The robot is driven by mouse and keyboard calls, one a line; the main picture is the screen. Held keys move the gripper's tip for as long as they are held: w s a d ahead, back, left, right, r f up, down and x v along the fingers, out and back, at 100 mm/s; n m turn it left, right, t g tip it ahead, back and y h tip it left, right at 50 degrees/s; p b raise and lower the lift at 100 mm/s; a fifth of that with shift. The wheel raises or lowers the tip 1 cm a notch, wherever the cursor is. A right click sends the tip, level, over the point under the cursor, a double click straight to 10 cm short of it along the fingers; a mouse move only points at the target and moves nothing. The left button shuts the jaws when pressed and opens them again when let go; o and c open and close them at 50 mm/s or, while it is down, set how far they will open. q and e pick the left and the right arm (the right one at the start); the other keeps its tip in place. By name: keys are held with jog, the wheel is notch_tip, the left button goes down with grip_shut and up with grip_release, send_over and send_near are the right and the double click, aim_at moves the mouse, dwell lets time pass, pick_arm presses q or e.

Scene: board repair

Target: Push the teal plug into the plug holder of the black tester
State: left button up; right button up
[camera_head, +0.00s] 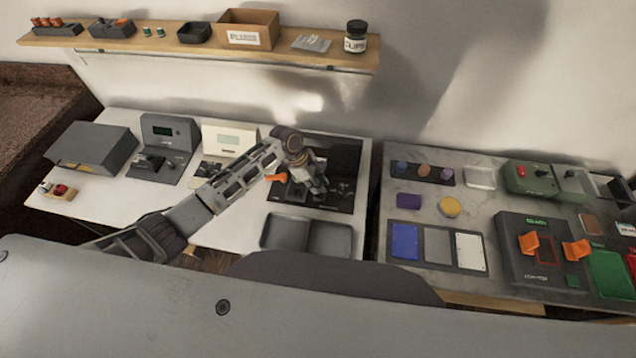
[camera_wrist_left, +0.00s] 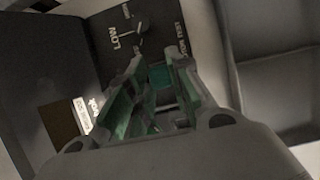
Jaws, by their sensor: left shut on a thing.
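The black tester (camera_head: 345,154) stands at the right end of the white table, with its dark panel and white markings facing up. My left gripper (camera_head: 316,187) is over its base, pointing down. In the left wrist view my left gripper (camera_wrist_left: 158,78) is shut on the teal plug (camera_wrist_left: 160,76), which shows as a small teal block between the fingers. The tester's dark face (camera_wrist_left: 112,38), with the word LOW, lies just beyond the fingertips. The plug holder is hidden by the gripper, so I cannot tell whether the plug touches it. My right gripper is not in view.
An orange part (camera_head: 277,177) sits at the tester's left edge. Two grey trays (camera_head: 331,240) lie in front of the tester. A cream meter (camera_head: 230,138) and a grey meter (camera_head: 168,135) stand to the left. The grey right table (camera_head: 425,205) holds cards and another tester.

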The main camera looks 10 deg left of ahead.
pick_arm(q)
jog(key=shift+f, duration=0.45)
dwell(0.6)
jog(key=shift+p, duration=0.8)
dwell(0.6)
jog(key=shift+f+p, duration=0.3)
dwell(0.8)
jog(key=shift+f, duration=0.75)
dwell(2.1)
jog(key=o, duration=1.2)
jog(key=shift+o, duration=0.2)
jog(key=shift+r, duration=0.3)
